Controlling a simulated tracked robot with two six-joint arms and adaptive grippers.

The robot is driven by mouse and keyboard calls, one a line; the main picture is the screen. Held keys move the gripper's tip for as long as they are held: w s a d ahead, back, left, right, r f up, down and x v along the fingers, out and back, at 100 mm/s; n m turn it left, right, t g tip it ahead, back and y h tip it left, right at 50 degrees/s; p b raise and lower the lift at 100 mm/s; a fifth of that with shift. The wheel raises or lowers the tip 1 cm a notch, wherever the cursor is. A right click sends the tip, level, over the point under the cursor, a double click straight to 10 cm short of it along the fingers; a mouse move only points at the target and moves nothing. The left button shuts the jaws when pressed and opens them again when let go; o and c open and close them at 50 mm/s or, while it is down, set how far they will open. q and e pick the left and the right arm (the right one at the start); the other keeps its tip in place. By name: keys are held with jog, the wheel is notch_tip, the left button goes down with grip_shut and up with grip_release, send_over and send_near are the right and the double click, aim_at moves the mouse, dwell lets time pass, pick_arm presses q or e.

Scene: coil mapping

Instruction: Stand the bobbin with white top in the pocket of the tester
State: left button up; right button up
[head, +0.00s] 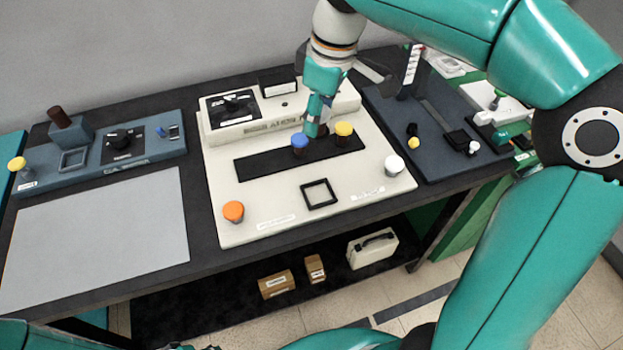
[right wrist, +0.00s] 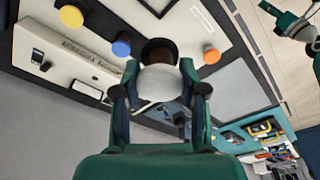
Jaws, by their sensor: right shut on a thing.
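My right gripper (head: 314,128) hangs over the black strip of the cream board (head: 265,220), close to a blue-topped bobbin (head: 299,141) and a yellow-topped one (head: 344,129). In the right wrist view the gripper (right wrist: 160,90) is shut on a bobbin with a white top (right wrist: 160,82); its dark lower rim points away from the camera. In the head view the gripper hides this bobbin. The blue-grey device (head: 90,180) at the left, apparently the tester, carries a dial and a square frame-like pocket (head: 73,159), which looks empty.
An orange-topped piece (head: 233,211) and another white-topped piece (head: 394,165) stand on the cream board, with a black square frame (head: 318,193) between them. A bare grey mat (head: 100,240) lies in front.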

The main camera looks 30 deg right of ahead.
jog(key=f, duration=0.9)
jog(key=f+b, duration=0.1)
jog(key=f, duration=0.9)
jog(key=shift+s+d+f, duration=0.15)
jog(key=shift+d+f, duration=0.05)
jog(key=shift+f, duration=0.1)
jog(key=shift+f+b, duration=0.1)
jog(key=shift+b, duration=0.3)
jog(key=o, duration=1.2)
jog(key=shift+o, duration=0.3)
jog(key=shift+r, duration=0.3)
notch_tip(320, 180, up, 12)
jog(key=s+p, duration=0.1)
jog(key=shift+s+d+f, duration=0.2)
jog(key=shift+s+d, duration=0.1)
jog(key=shift+d, duration=0.15)
